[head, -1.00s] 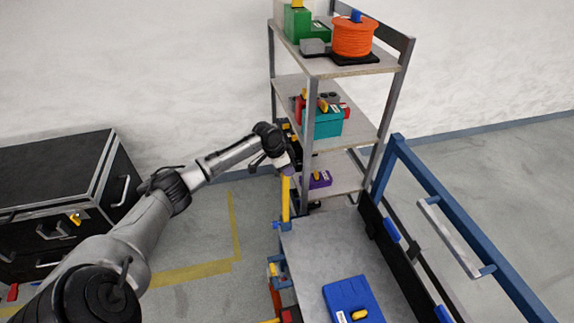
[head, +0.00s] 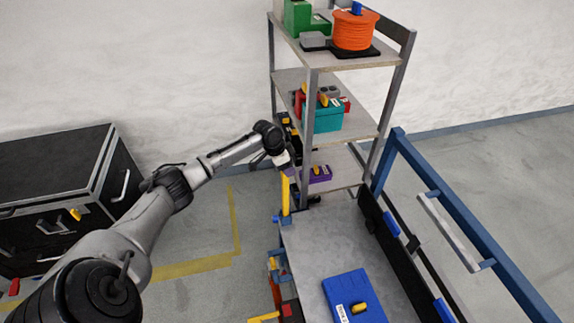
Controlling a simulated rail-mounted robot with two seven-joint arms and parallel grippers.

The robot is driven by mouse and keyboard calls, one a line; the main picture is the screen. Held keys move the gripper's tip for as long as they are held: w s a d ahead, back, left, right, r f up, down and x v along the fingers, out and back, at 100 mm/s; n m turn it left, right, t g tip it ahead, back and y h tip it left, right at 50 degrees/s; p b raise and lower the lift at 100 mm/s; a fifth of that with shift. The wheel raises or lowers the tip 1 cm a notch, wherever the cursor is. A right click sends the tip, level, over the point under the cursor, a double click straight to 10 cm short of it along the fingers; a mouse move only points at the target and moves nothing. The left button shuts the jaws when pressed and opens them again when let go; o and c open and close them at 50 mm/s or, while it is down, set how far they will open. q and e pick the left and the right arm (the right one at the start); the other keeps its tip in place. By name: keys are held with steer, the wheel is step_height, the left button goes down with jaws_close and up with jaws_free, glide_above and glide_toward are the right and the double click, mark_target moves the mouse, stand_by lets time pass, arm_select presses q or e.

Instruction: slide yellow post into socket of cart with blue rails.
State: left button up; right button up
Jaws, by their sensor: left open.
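The yellow post (head: 285,192) stands upright at the far left corner of the cart (head: 318,238) with blue rails (head: 468,232). Its lower end meets a blue fitting (head: 281,218) at that corner; I cannot tell how deep it sits in the socket. My left gripper (head: 285,168) is open at the top of the post, and its fingers are small and partly hidden. My right gripper is not in view.
A grey shelf rack (head: 310,110) stands just behind the cart, close to my left gripper. A blue case (head: 352,296) lies on the cart deck. A black drawer chest (head: 55,180) is at left.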

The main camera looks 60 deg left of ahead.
arm_select(q)
steer(key=p+v, duration=0.1)
steer(key=v, duration=1.3)
steer(key=shift+d, duration=0.1)
steer(key=shift+f, duration=0.1)
stand_by(0.5)
